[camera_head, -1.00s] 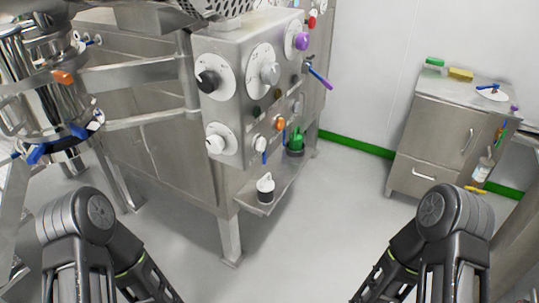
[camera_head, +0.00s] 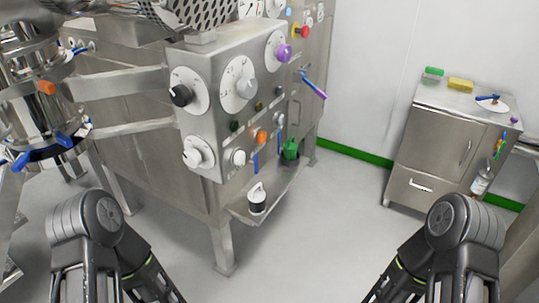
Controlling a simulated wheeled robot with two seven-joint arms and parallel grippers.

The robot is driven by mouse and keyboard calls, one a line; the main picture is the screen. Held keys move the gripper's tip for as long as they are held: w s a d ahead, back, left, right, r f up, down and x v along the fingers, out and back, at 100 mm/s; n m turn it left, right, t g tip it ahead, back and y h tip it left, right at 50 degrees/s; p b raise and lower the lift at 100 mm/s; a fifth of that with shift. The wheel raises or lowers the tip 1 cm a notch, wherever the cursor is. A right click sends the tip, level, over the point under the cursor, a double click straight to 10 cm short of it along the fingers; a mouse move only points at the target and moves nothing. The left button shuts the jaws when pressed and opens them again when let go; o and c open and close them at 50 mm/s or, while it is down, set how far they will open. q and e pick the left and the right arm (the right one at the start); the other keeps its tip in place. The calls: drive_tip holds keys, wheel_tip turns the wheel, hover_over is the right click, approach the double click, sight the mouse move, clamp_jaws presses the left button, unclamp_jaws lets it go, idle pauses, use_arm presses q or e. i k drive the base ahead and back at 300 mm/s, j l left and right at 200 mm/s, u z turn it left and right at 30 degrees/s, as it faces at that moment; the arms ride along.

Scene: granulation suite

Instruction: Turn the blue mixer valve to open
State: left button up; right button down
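Several blue handles are in view, and I cannot tell for sure which is the mixer valve. A blue-and-purple lever (camera_head: 313,85) slants down to the right on the right part of the steel machine. Blue clamp handles (camera_head: 64,140) sit on the steel vessel at the far left. Small blue levers hang under the control panel, one near its lower middle (camera_head: 255,163). Another blue handle (camera_head: 488,98) lies on a white disc on the cabinet. My two arms show at the bottom left and right, apart from all of these; both grippers are out of the picture.
The steel control panel (camera_head: 212,115) carries dials and knobs. A shelf (camera_head: 240,208) below it holds a white-and-black container (camera_head: 257,199) and a green item (camera_head: 291,150). A steel cabinet (camera_head: 430,150) stands at the right. The grey floor (camera_head: 310,240) between is clear.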

sight(255, 161)
drive_tip(key=i+l+z, duration=0.1)
drive_tip(key=i+l, duration=0.15)
drive_tip(key=l, duration=0.25)
drive_tip(key=i+l+z, duration=0.1)
drive_tip(key=i+l, duration=0.2)
drive_tip(key=l, duration=0.2)
drive_tip(key=i+l+z, duration=0.1)
drive_tip(key=i+l, duration=0.15)
drive_tip(key=l, duration=0.2)
